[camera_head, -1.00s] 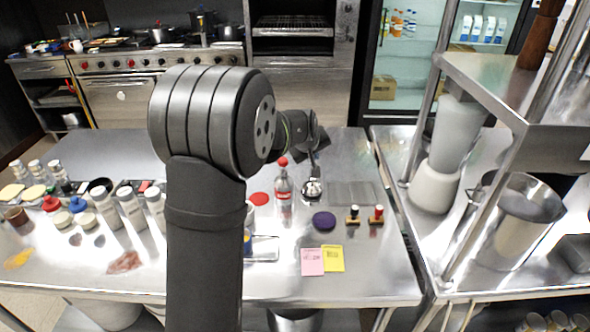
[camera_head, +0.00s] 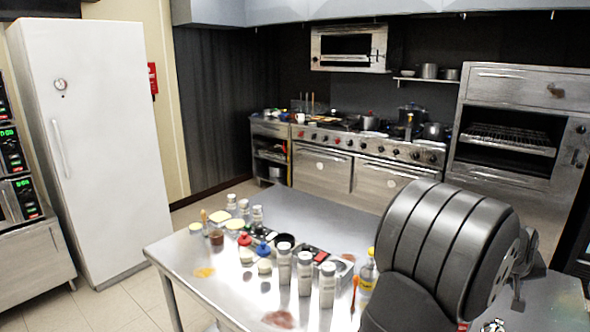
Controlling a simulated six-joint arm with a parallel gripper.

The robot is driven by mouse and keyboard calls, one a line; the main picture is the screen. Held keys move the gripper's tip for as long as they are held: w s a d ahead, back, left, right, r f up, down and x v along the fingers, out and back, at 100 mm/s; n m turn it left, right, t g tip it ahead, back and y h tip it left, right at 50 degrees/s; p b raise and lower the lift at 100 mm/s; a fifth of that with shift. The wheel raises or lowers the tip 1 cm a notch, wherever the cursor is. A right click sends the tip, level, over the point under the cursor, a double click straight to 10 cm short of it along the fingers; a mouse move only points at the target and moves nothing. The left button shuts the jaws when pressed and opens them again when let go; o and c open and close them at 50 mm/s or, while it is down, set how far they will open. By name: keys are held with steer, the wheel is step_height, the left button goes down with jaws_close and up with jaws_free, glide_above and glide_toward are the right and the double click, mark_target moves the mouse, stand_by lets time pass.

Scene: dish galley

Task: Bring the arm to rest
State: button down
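My arm (camera_head: 445,250) rises from the bottom edge at the right of the head view, its large ribbed grey joint in front of the steel table (camera_head: 180,270). My gripper (camera_head: 518,294) shows only in part as a dark shape beyond that joint, above the table's right end. The joint hides much of it, and I cannot make out whether its fingers are open or shut. I see nothing clearly held in it.
Several shakers (camera_head: 304,272), small jars and a yellow-labelled bottle (camera_head: 368,272) crowd the table left of my arm. The table's back middle is clear. A white fridge (camera_head: 92,150) stands at left, a stove (camera_head: 350,160) and oven (camera_head: 505,140) behind.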

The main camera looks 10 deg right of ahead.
steer(key=shift+f, duration=0.1)
glide_above(499, 322)
step_height(499, 322, down, 5)
steer(key=shift+f, duration=0.2)
step_height(499, 322, up, 6)
steer(key=w+a+m+y, duration=0.25)
steer(key=w+a, duration=0.35)
steer(key=a, duration=0.7)
steer(key=s+a+f+m+y, duration=0.1)
steer(key=s+a+f, duration=0.1)
steer(key=s+a, duration=0.55)
steer(key=s+a+f+m, duration=0.2)
steer(key=s+a, duration=0.3)
steer(key=s, duration=0.6)
steer(key=w+a+f, duration=0.2)
steer(key=w+f, duration=0.3)
steer(key=w, duration=0.2)
steer(key=shift+w+a, duration=0.25)
steer(key=shift+w, duration=0.15)
